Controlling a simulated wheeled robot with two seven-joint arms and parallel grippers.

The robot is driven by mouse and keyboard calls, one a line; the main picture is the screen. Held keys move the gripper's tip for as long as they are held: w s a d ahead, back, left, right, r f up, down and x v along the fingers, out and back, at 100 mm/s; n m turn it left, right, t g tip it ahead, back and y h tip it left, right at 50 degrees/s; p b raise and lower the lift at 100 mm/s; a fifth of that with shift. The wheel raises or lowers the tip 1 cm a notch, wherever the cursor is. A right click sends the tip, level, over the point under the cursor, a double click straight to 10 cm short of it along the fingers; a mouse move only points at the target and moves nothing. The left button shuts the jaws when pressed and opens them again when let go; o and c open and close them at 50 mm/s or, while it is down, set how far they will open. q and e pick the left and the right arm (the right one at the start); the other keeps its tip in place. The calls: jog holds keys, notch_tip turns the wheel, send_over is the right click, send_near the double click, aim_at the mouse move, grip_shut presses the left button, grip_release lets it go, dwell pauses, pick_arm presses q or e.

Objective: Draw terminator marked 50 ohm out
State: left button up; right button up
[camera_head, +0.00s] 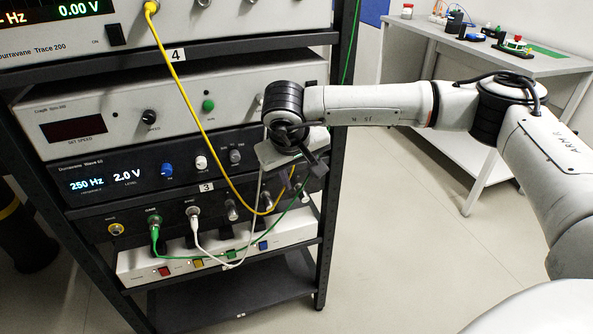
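My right arm comes in from the right, and its gripper (312,167) is in front of the rack's right post, beside the black Wave 60 unit (105,178). The fingers are dark and seen edge-on, partly hidden by the wrist, so their opening cannot be told. Below that unit is a row of connectors on a dark panel. A metallic fitting (231,209) sits on this row with no cable seen on it, and another metallic fitting (266,200) is to its right. No 50 ohm marking can be read at this size. My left gripper is not in view.
A yellow cable (186,101) hangs from the top unit to the row's right end. A green plug (154,232) and a white plug (194,222) have cables looping below. A white power strip (135,266) lies underneath. A grey bench (480,45) stands behind; the floor between is clear.

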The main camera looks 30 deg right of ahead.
aim_at(303, 193)
jog(key=x, duration=0.9)
jog(key=shift+a+f, duration=0.1)
jog(key=shift+s, duration=0.1)
grip_shut()
